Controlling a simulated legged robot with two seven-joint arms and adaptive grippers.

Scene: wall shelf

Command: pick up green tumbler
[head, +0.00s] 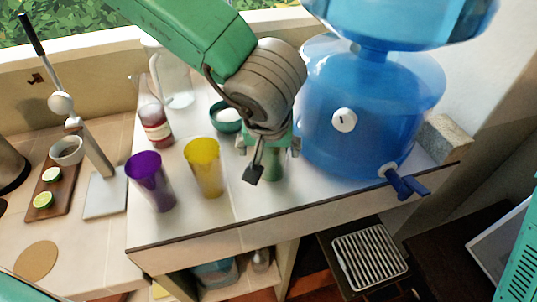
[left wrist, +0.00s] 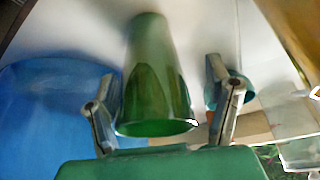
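The green tumbler (head: 272,165) stands on the white counter in the head view, partly hidden behind my left gripper (head: 268,150). In the left wrist view the tumbler (left wrist: 153,70) fills the middle, its open rim facing the gripper. My left gripper (left wrist: 165,105) is open, with one finger on each side of the tumbler. A gap shows between the tumbler and each finger. My right gripper does not show in either view.
A blue water dispenser (head: 365,110) stands close on the right, its tap at the counter's front. The counter's front strip is clear.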

